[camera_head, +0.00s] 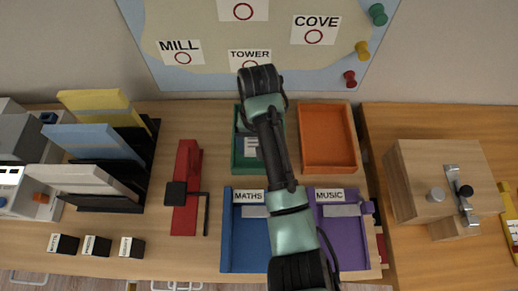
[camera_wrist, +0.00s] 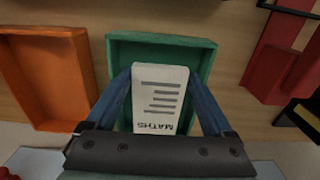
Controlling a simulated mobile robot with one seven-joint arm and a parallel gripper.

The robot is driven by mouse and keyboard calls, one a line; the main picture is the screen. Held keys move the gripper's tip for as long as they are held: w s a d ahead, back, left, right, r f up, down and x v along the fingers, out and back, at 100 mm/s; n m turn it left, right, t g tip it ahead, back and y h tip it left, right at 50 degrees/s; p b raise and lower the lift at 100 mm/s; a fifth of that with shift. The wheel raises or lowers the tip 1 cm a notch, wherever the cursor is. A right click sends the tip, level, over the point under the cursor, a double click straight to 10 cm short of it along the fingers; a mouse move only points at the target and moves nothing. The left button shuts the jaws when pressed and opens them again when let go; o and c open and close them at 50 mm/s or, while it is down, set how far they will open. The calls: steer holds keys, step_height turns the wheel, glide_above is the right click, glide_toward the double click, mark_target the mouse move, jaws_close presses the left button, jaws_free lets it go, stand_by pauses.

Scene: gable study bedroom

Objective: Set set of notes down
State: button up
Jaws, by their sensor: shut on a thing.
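The set of notes (camera_wrist: 160,98) is a white block with grey lines and the word MATHS, upside down in the wrist view. My gripper (camera_wrist: 158,72) is shut on it, with one blue finger along each side. The notes are over or inside the green tray (camera_wrist: 118,48); their exact height above its floor is unclear. In the head view my arm hides the gripper and part of the green tray (camera_head: 238,160). A small part of the notes (camera_head: 250,147) shows left of the arm.
An orange tray (camera_head: 328,167) is right of the green one. A blue tray (camera_head: 235,240) labelled MATHS and a purple tray (camera_head: 328,245) labelled MUSIC stand in front. A red device (camera_head: 187,190) stands left, a wooden block (camera_head: 430,180) right.

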steer(key=shift+f, duration=1.75)
steer(key=shift+f, duration=0.2)
steer(key=o, duration=1.3)
steer(key=shift+o, duration=0.2)
steer(key=shift+r, duration=0.15)
step_height(320, 180, up, 12)
steer(key=p, duration=0.2)
steer(key=shift+r+p, duration=0.15)
steer(key=shift+p, duration=0.15)
